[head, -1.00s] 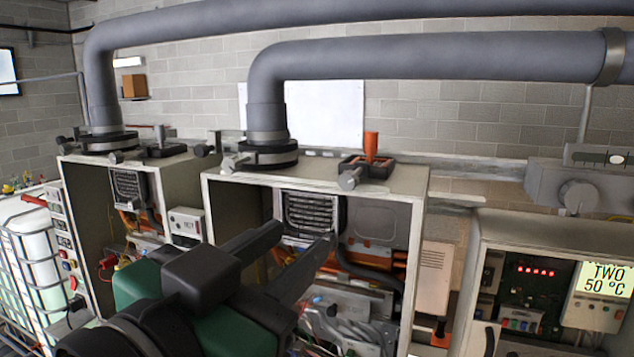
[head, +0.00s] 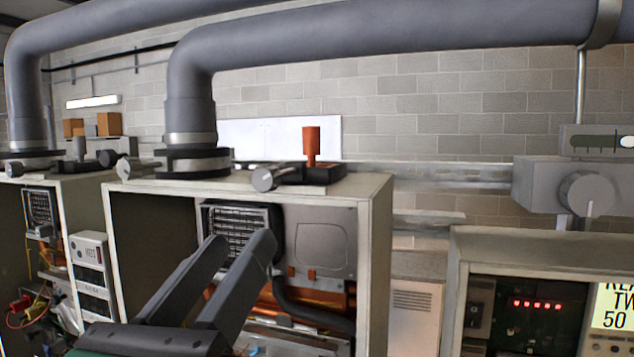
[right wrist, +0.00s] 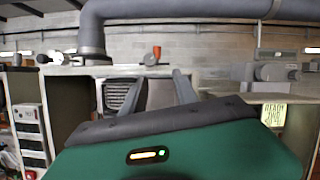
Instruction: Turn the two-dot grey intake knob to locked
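Several grey knobs show in the head view. One grey knob (head: 266,179) faces front on top of the middle heater (head: 385,215), beside a black valve block with an orange handle (head: 311,145). Another grey knob (head: 128,168) is left of the pipe flange. A larger round grey knob (head: 587,193) is on a grey box at the right. No dot marks can be read, so I cannot tell which knob has two. My right gripper (head: 238,240) is open and empty in front of the middle heater, below its top knobs; its spread fingers also show in the right wrist view (right wrist: 152,90). My left gripper is not visible.
A thick grey pipe (head: 380,42) runs above the heaters. The right heater (head: 455,290) has red lights and a yellow display (head: 613,308), partly cut off. A left heater (head: 85,190) stands open. Space above the middle heater's front edge is clear.

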